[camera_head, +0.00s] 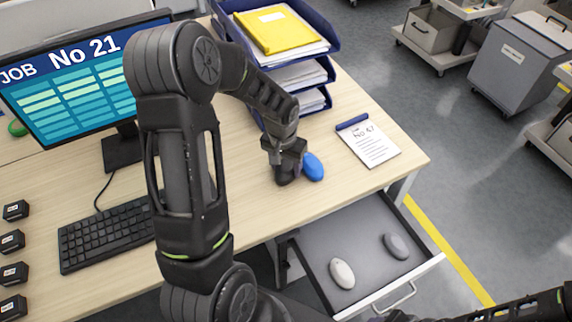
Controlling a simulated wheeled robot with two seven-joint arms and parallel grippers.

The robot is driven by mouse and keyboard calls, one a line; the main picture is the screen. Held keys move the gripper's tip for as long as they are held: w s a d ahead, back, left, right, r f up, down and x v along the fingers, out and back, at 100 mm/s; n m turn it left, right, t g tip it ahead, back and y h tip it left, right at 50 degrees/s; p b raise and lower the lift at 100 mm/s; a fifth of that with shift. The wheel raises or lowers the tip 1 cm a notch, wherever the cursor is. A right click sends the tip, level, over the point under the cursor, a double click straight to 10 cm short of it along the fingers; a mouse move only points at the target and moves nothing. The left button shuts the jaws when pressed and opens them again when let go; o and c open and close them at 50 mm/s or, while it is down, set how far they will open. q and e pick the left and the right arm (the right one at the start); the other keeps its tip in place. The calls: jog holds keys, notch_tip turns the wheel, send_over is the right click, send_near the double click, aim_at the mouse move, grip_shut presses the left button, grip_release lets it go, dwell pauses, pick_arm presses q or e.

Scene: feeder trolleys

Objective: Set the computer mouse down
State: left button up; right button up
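A blue computer mouse (314,167) shows at the fingers of my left gripper (289,174), over the front right part of the wooden desk (235,205). The gripper points down and hides the mouse's left side. I cannot tell whether its fingers are closed on the mouse, or whether the mouse touches the desk. A white mouse (342,273) and a grey mouse (396,246) lie apart in the open drawer (352,228) below the desk's front edge. My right arm shows at the lower right; its gripper is not visible.
A blue tray stack (331,38) with papers stands behind the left gripper. A clipboard marked No 47 (368,143) lies to its right. A monitor (75,85), a keyboard (107,233) and several black blocks (12,241) occupy the left. Trolleys (520,62) stand beyond the desk.

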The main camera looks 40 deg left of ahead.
aim_at(284, 170)
pick_arm(q)
jog(key=shift+o, duration=0.9)
jog(key=shift+r, duration=0.1)
jog(key=shift+r, duration=0.2)
notch_tip(284, 170, up, 12)
jog(key=s, duration=0.1)
jog(key=shift+s+d+f, duration=0.15)
jog(key=shift+s+f, duration=0.05)
jog(key=shift+c, duration=0.3)
